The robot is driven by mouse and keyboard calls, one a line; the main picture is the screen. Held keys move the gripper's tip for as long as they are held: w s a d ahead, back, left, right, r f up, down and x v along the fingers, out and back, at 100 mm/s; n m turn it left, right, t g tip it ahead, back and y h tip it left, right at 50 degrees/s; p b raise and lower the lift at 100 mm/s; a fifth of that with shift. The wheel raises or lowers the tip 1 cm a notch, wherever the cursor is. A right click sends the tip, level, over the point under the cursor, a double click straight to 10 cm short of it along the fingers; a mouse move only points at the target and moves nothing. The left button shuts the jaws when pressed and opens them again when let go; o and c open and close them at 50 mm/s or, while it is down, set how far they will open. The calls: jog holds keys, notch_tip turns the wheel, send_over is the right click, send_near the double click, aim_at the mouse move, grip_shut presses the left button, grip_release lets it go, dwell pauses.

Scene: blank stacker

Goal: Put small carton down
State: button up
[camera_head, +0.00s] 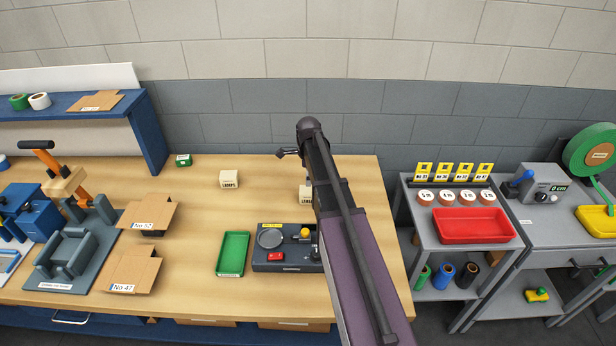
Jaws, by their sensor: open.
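Two small cream cartons stand upright on the wooden bench (200,272). One carton labelled LOOPS (229,179) is in the clear, left of my arm. The other carton (305,196) is partly hidden by my arm, and its label is cut off. I cannot tell which one the task means. My gripper (285,154) is at the far end of my arm, near the bench's back edge, above and beyond the partly hidden carton. It is open, and I see no carton held in it. Part of it is hidden behind my arm.
A green tray (232,254) and a dark device (285,262) with a round pan stand at the bench front. Folded cardboard blanks (135,271) and a grey fixture (72,252) are left. Bench between blanks and LOOPS carton is clear.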

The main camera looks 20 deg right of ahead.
aim_at(308, 191)
jog(key=shift+r+p, duration=1.4)
jog(key=shift+r, duration=0.3)
jog(key=shift+s+a, duration=0.1)
jog(key=shift+a, duration=0.05)
jog(key=s+a+n, duration=0.7)
jog(key=s+n, duration=0.3)
jog(key=n, duration=0.1)
jog(key=s+a+n, duration=0.8)
jog(key=s+n, duration=0.2)
jog(key=n, duration=0.1)
jog(key=shift+s+n, duration=0.2)
jog(key=shift+n, duration=0.1)
jog(key=shift+s, duration=0.1)
